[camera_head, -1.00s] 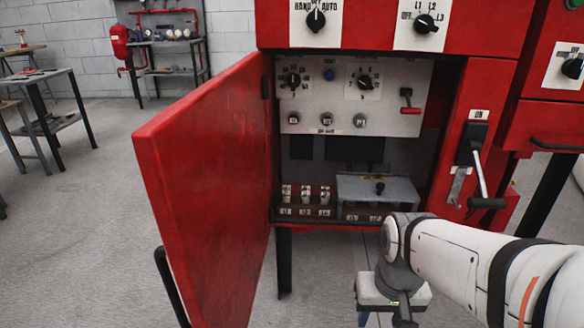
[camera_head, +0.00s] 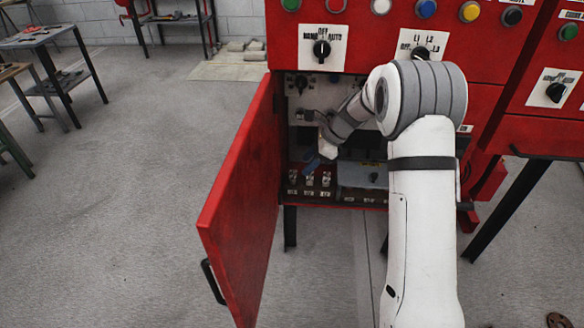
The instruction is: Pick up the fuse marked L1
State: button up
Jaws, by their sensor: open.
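Three small whitish fuses stand in a row at the bottom left of the open red cabinet. The leftmost fuse (camera_head: 293,177), above the leftmost label, is the one marked L1; its label is too small to read now. The middle fuse (camera_head: 309,179) and right fuse (camera_head: 326,179) stand beside it.
The red cabinet door (camera_head: 240,205) stands open on the left, close to my gripper. A grey box (camera_head: 362,175) sits right of the fuses. A panel with knobs is above, partly hidden by my arm. A lever handle is mostly hidden behind my arm.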

aim_at(295, 172)
jog(key=shift+w+a, duration=0.2)
jog(key=shift+w, duration=0.1)
jog(key=shift+a+f, duration=0.15)
jog(key=shift+f, duration=0.25)
jog(key=b+x, duration=0.2)
jog(key=x, duration=0.5)
jog(key=shift+w+a, duration=0.15)
jog(key=shift+a, duration=0.05)
grip_shut()
